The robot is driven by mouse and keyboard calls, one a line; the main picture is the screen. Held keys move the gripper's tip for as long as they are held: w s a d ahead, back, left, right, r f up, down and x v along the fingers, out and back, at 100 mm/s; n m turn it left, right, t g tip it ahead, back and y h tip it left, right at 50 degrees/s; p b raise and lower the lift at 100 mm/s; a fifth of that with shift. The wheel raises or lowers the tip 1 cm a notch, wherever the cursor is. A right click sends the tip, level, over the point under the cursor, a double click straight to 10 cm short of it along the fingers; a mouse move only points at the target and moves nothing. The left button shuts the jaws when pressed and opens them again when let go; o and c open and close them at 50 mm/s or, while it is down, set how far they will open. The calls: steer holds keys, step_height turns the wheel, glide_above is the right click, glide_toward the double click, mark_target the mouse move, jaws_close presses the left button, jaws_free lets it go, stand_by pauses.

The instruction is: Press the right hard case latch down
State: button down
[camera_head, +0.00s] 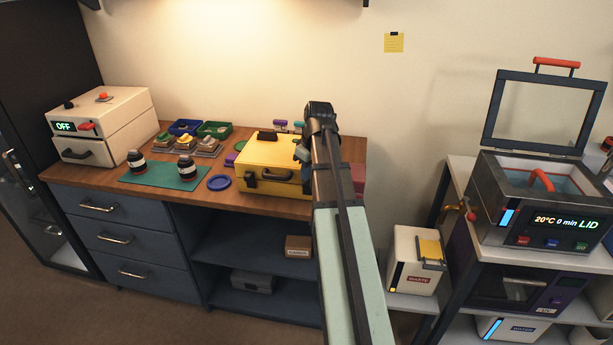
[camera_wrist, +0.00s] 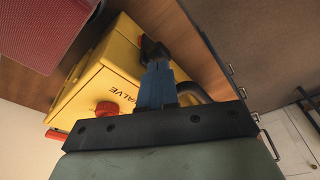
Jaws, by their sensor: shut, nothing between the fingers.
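The yellow hard case (camera_head: 272,152) stands closed on the wooden bench, with its dark handle (camera_head: 276,175) on the front. The wrist view shows the case (camera_wrist: 92,85) close up, with the word VALVE on it. A black and dark red latch-like part (camera_wrist: 152,46) lies just beyond my fingertips; I cannot tell whether they touch it or whether it is down. My gripper (camera_wrist: 157,68) has its blue fingers together and empty, at the case. In the head view my arm covers the case's right end and that side's latch.
A red knob (camera_wrist: 107,108) sticks out from the case near my fingers. A blue ring dish (camera_head: 219,183), a green mat (camera_head: 165,172) with two dark jars, and small trays lie left of the case. A pink-red box (camera_wrist: 50,32) shows beside the case.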

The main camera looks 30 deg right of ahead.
steer(key=shift+r, duration=0.15)
step_height(320, 180, up, 7)
stand_by(0.9)
steer(key=w+a+f+g+y, duration=0.1)
steer(key=a+f+y, duration=0.2)
steer(key=a+f, duration=1.05)
steer(key=s+a+f+m+g, duration=0.1)
steer(key=s+a+f, duration=0.2)
steer(key=f, duration=0.5)
steer(key=s+a+f+g, duration=0.1)
steer(key=s+a+f, duration=0.1)
steer(key=f, duration=0.6)
steer(key=s+a+f+m+g, duration=0.1)
steer(key=s+a+f, duration=0.2)
steer(key=f, duration=0.5)
steer(key=s+a+f+m+g+h, duration=0.1)
steer(key=s+a+f+g+h, duration=0.35)
steer(key=s+f, duration=1)
steer(key=s+a+f, duration=0.2)
steer(key=s+f, duration=0.2)
steer(key=s, duration=0.5)
steer(key=s+a+f, duration=0.1)
steer(key=s+f, duration=0.4)
steer(key=s, duration=0.3)
steer(key=shift+s+a+f+y, duration=0.3)
steer(key=shift+s+a+y, duration=0.05)
steer(key=shift+y, duration=0.1)
